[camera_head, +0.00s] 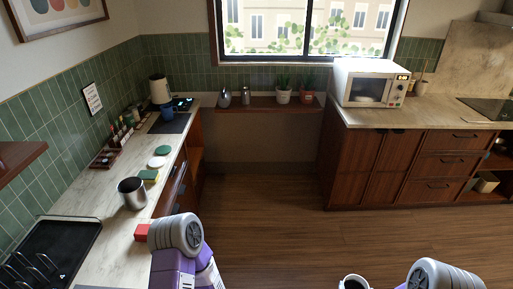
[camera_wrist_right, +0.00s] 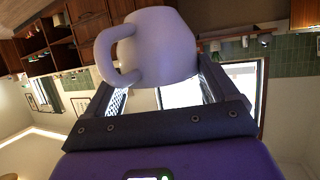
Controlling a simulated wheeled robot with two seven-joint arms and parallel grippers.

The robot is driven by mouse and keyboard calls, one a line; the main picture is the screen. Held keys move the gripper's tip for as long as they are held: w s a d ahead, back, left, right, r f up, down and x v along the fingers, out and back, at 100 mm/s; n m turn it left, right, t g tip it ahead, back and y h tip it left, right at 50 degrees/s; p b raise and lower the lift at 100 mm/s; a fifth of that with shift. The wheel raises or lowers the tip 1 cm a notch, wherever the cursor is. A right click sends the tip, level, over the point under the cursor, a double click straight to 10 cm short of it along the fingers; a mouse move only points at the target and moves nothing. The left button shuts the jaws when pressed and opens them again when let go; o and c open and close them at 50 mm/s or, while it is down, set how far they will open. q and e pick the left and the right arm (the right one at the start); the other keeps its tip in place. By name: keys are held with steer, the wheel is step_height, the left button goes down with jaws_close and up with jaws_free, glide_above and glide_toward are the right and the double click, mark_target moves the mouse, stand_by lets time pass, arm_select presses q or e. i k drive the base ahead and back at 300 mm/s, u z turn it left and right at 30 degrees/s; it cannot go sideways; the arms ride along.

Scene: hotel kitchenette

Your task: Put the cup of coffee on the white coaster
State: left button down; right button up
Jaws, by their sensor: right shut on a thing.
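A white cup (camera_head: 354,283) with dark coffee shows at the bottom edge of the head view, partly cut off. In the right wrist view the cup (camera_wrist_right: 158,45) sits between the fingers of my right gripper (camera_wrist_right: 160,80), which is shut on it, with the handle to the left. The cup is held over the floor, away from the counter. The white coaster (camera_head: 157,162) lies bare on the left counter, just in front of a green coaster (camera_head: 163,150). My left arm shows low in the head view, but its gripper fingers are not visible.
A bottle rack (camera_head: 118,135) is beyond, by the wall. The floor (camera_head: 270,210) is clear.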

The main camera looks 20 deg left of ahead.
mark_target(159, 161)
steer(key=i, duration=2.75)
steer(key=u, duration=3)
steer(key=i, duration=0.3)
steer(key=z, duration=0.05)
